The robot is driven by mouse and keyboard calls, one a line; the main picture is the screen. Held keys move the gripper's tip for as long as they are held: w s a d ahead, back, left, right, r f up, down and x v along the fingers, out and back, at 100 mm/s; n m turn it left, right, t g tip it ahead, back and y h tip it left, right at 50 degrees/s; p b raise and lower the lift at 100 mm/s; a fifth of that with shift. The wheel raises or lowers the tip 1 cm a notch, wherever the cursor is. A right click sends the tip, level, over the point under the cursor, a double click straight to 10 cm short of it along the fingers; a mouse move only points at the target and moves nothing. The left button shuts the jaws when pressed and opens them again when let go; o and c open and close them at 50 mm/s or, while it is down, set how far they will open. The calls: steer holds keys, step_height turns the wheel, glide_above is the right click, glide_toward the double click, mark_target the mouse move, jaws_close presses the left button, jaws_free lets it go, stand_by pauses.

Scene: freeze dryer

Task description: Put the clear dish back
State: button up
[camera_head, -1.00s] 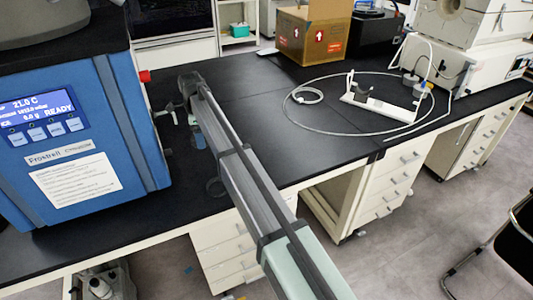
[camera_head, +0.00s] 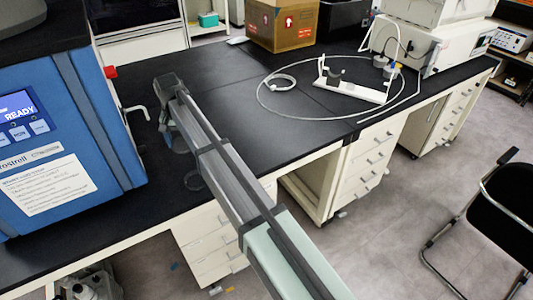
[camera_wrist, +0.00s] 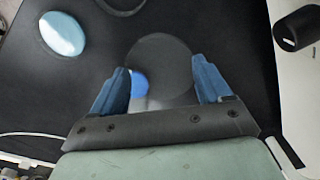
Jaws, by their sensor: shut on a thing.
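The clear dish (camera_wrist: 160,62) shows in the wrist view as a round, see-through disc with a blue and white reflection at its lower left. My gripper (camera_wrist: 163,82) has its two blue fingers on either side of the dish and is shut on it. The dish is over the black bench top; how high I cannot tell. In the head view my forearm reaches across the bench beside the blue freeze dryer (camera_head: 65,140) and largely hides my gripper. A round glassy outline shows beside the arm there, too unclear to identify.
The wrist view shows a shiny pale blue oval (camera_wrist: 63,34) at upper left and a dark cylinder (camera_wrist: 297,30) at right. In the head view a cardboard box (camera_head: 282,25) and a white stand (camera_head: 350,88) with tubing are farther back. The bench middle (camera_head: 235,90) is clear.

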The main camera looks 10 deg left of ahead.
steer(key=w+d+f+m, duration=0.2)
steer(key=d, duration=2.9)
steer(key=w+d+f+m, duration=0.1)
steer(key=w+d+m, duration=0.1)
steer(key=d, duration=2.9)
step_height(320, 180, up, 5)
steer(key=m, duration=2.2)
glide_above(266, 153)
steer(key=shift+f, duration=5.1)
steer(key=shift+f, duration=0.15)
